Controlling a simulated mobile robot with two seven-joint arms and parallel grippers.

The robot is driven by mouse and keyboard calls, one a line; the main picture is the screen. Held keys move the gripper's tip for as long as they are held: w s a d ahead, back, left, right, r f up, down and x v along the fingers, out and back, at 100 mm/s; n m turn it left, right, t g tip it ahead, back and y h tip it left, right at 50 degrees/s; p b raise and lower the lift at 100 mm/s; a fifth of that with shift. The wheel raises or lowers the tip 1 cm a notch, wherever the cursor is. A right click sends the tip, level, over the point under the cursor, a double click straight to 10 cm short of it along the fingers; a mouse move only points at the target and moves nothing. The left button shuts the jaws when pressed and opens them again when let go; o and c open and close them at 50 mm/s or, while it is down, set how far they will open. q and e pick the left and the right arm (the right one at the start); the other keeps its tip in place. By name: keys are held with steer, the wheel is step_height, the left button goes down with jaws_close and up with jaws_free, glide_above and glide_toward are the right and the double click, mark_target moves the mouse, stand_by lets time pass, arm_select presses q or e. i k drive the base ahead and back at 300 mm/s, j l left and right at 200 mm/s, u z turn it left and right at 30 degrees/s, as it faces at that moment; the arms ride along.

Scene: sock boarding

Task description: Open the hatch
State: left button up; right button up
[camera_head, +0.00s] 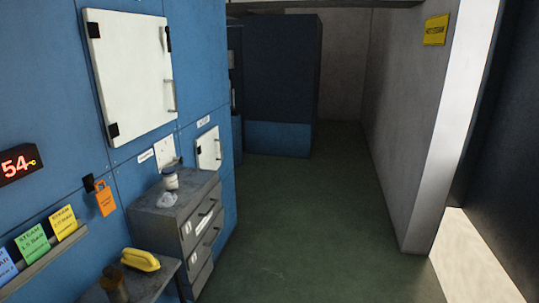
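A large white hatch (131,72) is set in the blue wall at the upper left. It looks closed, with black corner fittings and a vertical metal handle (170,95) on its right side. A smaller white hatch (209,149) with its own handle sits lower and further along the same wall; it also looks closed. The frame does not show which of the two the task means. Neither of my grippers is in view.
A grey drawer cabinet (158,205) stands against the wall below the hatches, with a small jar (170,180) on top. A yellow object (141,260) lies on a low table in front. Coloured cards (64,222) stand on a ledge. The green floor (300,220) is clear.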

mark_target(207, 147)
steer(key=i+l+z, duration=0.2)
steer(key=i, duration=0.55)
steer(key=i+z, duration=0.15)
steer(key=i, duration=0.6)
steer(key=i+u, duration=0.35)
steer(key=i+l+u, duration=0.2)
steer(key=i+u, duration=0.2)
steer(key=i+l+u, duration=0.35)
